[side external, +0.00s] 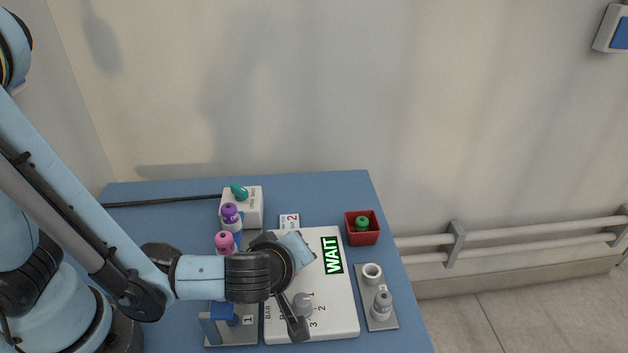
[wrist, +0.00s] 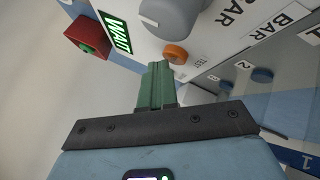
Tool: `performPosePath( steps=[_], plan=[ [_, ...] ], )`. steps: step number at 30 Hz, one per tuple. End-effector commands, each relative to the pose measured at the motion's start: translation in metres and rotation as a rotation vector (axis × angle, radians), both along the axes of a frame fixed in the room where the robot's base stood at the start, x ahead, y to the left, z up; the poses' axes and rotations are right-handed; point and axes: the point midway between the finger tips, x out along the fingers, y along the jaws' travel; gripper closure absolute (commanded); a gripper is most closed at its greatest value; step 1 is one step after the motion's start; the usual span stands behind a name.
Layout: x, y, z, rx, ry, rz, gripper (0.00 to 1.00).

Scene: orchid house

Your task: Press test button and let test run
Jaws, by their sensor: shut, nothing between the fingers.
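The white test unit (side external: 345,310) lies on the blue table. Its display (side external: 331,255) reads WAIT in white on green; the display also shows in the wrist view (wrist: 114,33). A round orange button (wrist: 176,54) sits beside the word TEST, near a large grey knob (wrist: 170,18). The knob also shows in the side view (side external: 303,305), near the numbers 1, 2 and 3. My gripper (wrist: 157,66) has its green fingers together and empty, with the tips just beside the button. I cannot tell whether they touch it. In the side view my wrist hides the button and fingertips.
A red bin (side external: 361,239) with a green-topped item stands behind the unit on the right. A grey plate (side external: 385,322) with a white ring and a bottle lies at right. Purple (side external: 229,212) and pink (side external: 225,241) capped bottles stand close to my wrist.

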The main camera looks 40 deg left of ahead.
Motion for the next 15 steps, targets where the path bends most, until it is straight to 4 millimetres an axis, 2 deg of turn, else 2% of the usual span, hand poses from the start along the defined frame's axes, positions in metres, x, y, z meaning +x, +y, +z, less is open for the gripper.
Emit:
performPosePath(
  steps=[8,15],
  plan=[
    [0.000,0.000,0.001,-0.001,0.001,0.000,1.00],
    [0.000,0.000,0.013,-0.001,0.001,0.000,1.00]
  ],
)
